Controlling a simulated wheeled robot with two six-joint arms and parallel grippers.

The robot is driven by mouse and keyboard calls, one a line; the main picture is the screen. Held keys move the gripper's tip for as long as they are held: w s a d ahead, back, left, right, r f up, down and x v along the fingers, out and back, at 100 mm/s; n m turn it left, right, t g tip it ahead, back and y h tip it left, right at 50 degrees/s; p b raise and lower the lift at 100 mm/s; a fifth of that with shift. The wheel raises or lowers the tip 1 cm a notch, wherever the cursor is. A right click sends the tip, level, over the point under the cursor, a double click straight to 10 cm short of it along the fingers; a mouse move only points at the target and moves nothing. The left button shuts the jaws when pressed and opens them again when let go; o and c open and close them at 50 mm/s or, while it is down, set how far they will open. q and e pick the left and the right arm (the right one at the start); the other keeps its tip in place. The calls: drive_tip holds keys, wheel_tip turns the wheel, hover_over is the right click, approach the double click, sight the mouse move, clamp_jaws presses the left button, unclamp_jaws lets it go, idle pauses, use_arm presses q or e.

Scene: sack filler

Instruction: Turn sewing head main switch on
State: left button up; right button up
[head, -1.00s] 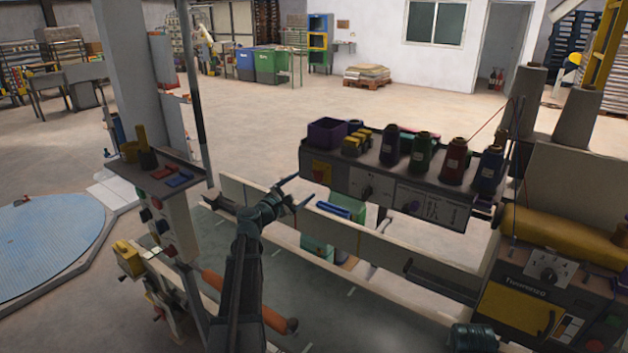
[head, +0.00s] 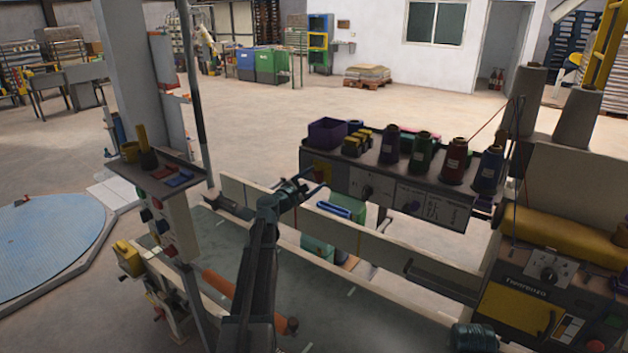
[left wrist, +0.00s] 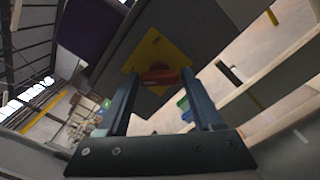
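The red knob (left wrist: 158,77) of a rotary switch sits on a yellow plate (left wrist: 152,55) in the left wrist view. I take it for the main switch. My right gripper is not in view.
Several thread cones (head: 422,152) and a purple bin (head: 327,132) stand on top of the box. A pale rail (head: 375,248) runs below it. A post with a small shelf (head: 160,175) stands at the left. A machine with a yellow panel (head: 515,310) is at the right.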

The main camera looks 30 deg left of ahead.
use_arm(q)
drive_tip(key=c, duration=0.9)
drive_tip(key=shift+m, duration=0.4)
drive_tip(key=m, duration=0.8)
drive_tip(key=shift+m, duration=0.4)
drive_tip(key=m, duration=0.4)
drive_tip(key=shift+f+m, duration=0.1)
drive_tip(key=shift+m, duration=2.3)
